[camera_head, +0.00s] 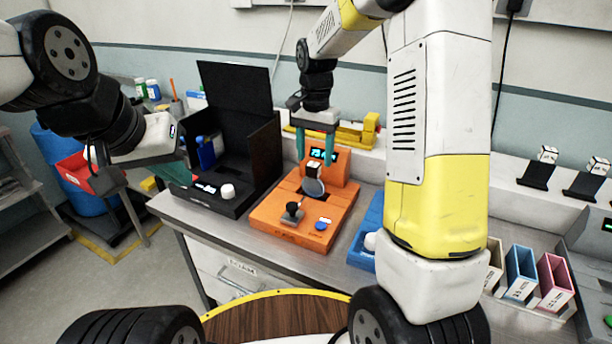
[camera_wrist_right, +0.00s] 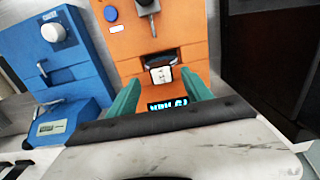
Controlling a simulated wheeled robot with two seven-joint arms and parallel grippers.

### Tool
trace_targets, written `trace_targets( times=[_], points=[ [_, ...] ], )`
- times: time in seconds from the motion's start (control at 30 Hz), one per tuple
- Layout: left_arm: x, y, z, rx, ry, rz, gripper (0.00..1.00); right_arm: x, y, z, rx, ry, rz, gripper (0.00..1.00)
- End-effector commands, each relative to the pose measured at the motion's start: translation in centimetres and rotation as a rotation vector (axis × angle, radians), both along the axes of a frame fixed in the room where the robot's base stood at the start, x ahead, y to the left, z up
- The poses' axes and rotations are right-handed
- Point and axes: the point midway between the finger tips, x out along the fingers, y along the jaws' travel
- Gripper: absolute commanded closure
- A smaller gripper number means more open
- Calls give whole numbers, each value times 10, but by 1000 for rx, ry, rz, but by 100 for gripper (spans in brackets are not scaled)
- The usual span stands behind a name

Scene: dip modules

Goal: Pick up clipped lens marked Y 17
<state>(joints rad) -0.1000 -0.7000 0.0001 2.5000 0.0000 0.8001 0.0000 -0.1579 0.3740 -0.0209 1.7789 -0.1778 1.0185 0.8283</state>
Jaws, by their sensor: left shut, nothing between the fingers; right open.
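A small clip block with a pale top (camera_head: 314,168) stands on the orange device (camera_head: 265,212), with a round grey lens (camera_head: 313,187) just in front of it. No Y 17 marking is legible. My right gripper (camera_head: 315,157) is open, its teal fingers pointing down on either side of the block. In the right wrist view the block (camera_wrist_right: 161,75) lies between the spread fingers of the gripper (camera_wrist_right: 160,88), with a gap on each side; contact is not visible. My left gripper (camera_head: 178,172) is shut and empty, by the black open box at the left.
The black box (camera_head: 262,160) stands left of the orange device. A blue device (camera_head: 362,250) is on its right, partly behind my right arm. A lever (camera_head: 292,211) and blue button (camera_head: 322,224) rise from the orange device's front. Coloured bins (camera_head: 521,272) stand further right.

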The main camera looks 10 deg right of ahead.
Motion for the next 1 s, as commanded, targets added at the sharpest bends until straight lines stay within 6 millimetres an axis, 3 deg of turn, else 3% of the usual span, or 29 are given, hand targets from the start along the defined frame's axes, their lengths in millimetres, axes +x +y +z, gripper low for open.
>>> trace_targets(
  times=[0.23,0.53,0.57,0.83,1.0],
  points=[
    [0,0,0,0,0,0,100,1,3,-36,0,1,2,42],
    [0,0,0,0,0,0,100,1,3,-42,1,-1,2,42],
    [0,0,0,0,0,0,100,1,3,-42,1,-1,2,44],
    [0,0,0,0,0,0,100,1,3,-42,1,-1,2,97],
    [0,0,0,0,0,0,100,1,3,-42,1,-1,2,100]
  ],
)
